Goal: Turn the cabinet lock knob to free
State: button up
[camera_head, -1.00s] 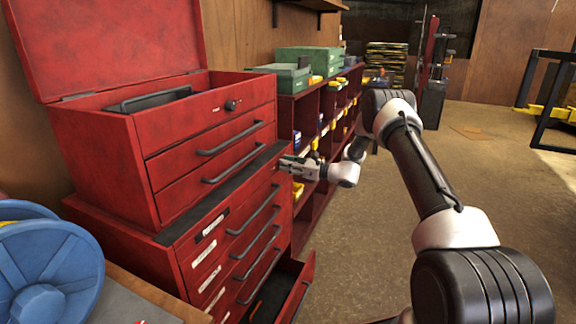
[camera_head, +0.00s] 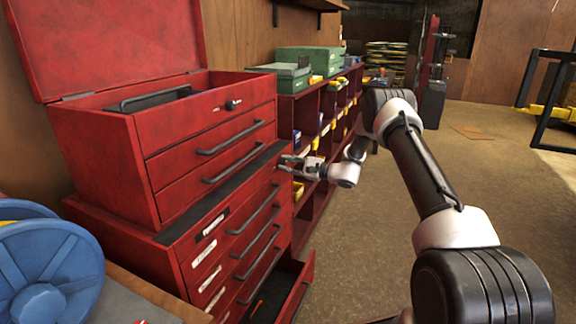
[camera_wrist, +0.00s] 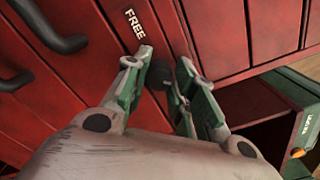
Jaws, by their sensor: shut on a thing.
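The red tool cabinet (camera_head: 185,252) stands at the left with a smaller red chest on top. My gripper (camera_head: 284,164) is at its upper right front edge. In the wrist view, my gripper (camera_wrist: 165,60) has its two green-padded fingers closed on the small dark lock knob (camera_wrist: 160,74), one finger on each side. A white "FREE" label (camera_wrist: 135,24) is on the red panel just above the knob. The fingers partly hide the knob, so its exact pointer direction cannot be told. In the head view the knob is too small to make out.
The cabinet's bottom drawer (camera_head: 291,291) stands open. Black drawer handles (camera_head: 254,222) stick out below my gripper. A red shelf unit (camera_head: 309,128) with yellow bins is behind it. A blue reel (camera_head: 48,272) is at the near left.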

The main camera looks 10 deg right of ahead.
jog(key=n, duration=0.4)
jog(key=shift+f+n, duration=0.1)
jog(key=shift+n, duration=0.2)
jog(key=shift+s+f+n, duration=0.1)
jog(key=shift+n, duration=1.7)
jog(key=o, duration=1)
jog(key=shift+o, duration=0.2)
jog(key=v, duration=1.2)
